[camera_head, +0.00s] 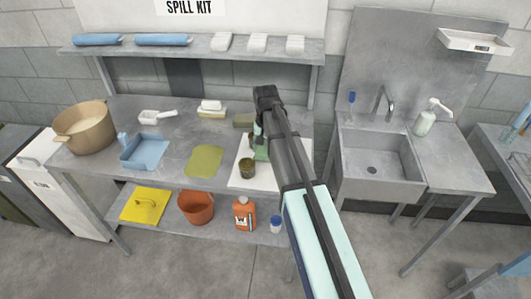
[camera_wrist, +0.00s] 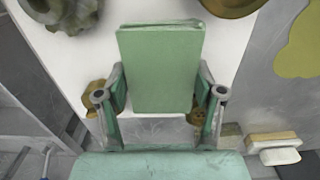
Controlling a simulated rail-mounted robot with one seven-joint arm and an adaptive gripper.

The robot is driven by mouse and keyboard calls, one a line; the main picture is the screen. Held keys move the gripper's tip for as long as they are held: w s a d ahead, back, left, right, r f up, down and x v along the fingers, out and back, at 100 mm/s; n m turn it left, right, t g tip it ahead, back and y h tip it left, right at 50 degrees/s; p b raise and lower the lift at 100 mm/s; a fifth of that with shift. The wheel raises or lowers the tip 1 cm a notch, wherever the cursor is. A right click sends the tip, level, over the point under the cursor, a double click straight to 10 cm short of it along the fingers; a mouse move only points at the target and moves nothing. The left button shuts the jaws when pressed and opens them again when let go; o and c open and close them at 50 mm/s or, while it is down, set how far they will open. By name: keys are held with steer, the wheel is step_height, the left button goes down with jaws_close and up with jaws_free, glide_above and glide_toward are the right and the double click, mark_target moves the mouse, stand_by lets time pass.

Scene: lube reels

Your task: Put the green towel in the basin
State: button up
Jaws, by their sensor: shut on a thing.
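A flat green rectangular block, which looks like the folded green towel (camera_wrist: 160,68), fills the space between my fingers in the wrist view. My gripper (camera_wrist: 161,95) is shut on it, with one finger at each side. In the head view the towel (camera_head: 262,154) shows just below my gripper (camera_head: 262,138), over the white mat (camera_head: 244,177) at the right end of the workbench. I cannot tell whether the towel touches the mat. The grey metal sink basin (camera_head: 352,168) stands to the right, looks empty, and has a tap (camera_head: 383,102) behind it.
A dark jar (camera_head: 246,168) stands on the mat beside my gripper. An olive flat patch (camera_head: 205,162), a blue tray (camera_head: 146,152) and a tan pot (camera_head: 84,128) are further left.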

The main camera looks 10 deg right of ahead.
mark_target(265, 153)
steer(key=shift+f+p, duration=0.4)
steer(key=shift+f, duration=1.3)
steer(key=shift+f, duration=0.1)
steer(key=o, duration=1.1)
step_height(265, 153, up, 11)
steer(key=b, duration=0.2)
steer(key=shift+b, duration=0.3)
steer(key=shift+o, duration=0.6)
steer(key=shift+r, duration=0.65)
